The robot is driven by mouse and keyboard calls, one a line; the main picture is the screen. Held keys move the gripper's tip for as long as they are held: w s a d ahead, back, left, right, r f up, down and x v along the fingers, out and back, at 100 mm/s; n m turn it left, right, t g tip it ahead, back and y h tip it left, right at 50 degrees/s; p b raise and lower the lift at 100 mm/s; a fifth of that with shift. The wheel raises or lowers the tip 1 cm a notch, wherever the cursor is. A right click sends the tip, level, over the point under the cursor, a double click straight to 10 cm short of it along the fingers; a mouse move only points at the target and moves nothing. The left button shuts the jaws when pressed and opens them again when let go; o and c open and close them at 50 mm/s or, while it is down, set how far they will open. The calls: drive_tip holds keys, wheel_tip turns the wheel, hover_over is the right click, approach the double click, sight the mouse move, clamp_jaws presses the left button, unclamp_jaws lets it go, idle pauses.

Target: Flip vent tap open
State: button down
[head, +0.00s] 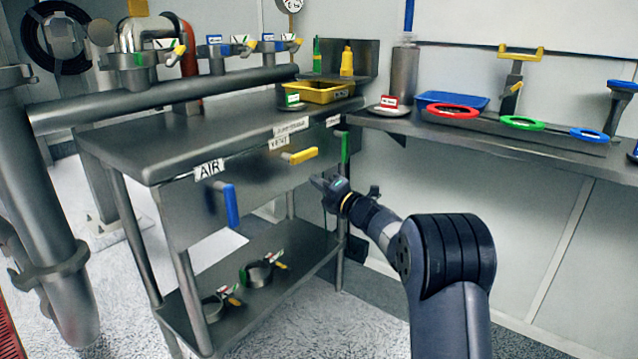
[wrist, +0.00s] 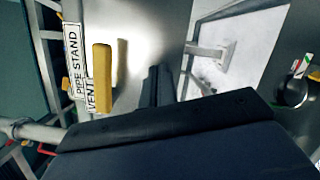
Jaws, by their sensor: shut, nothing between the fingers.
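The vent tap's yellow handle (head: 300,155) sticks out from the front panel of the steel table and lies about level in the head view. In the wrist view the yellow handle (wrist: 102,78) stands beside the VENT label (wrist: 90,92), left of the fingers. My gripper (head: 319,180) is just below and right of the handle in the head view, apart from it. In the wrist view my gripper (wrist: 156,86) has its narrow dark fingers together, with nothing between them. The tap's body behind the handle is hidden.
On the same panel, a blue handle (head: 231,205) hangs down near the AIR label (head: 209,168) and a green handle (head: 344,147) stands vertical at the right corner. The lower shelf (head: 225,330) holds clamp rings. A side bench (head: 480,135) stands right.

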drive_tip(key=w+d+f+p+v, duration=0.1)
drive_tip(key=v, duration=0.8)
drive_tip(key=shift+w+d+p, duration=0.2)
drive_tip(key=shift+p, duration=0.1)
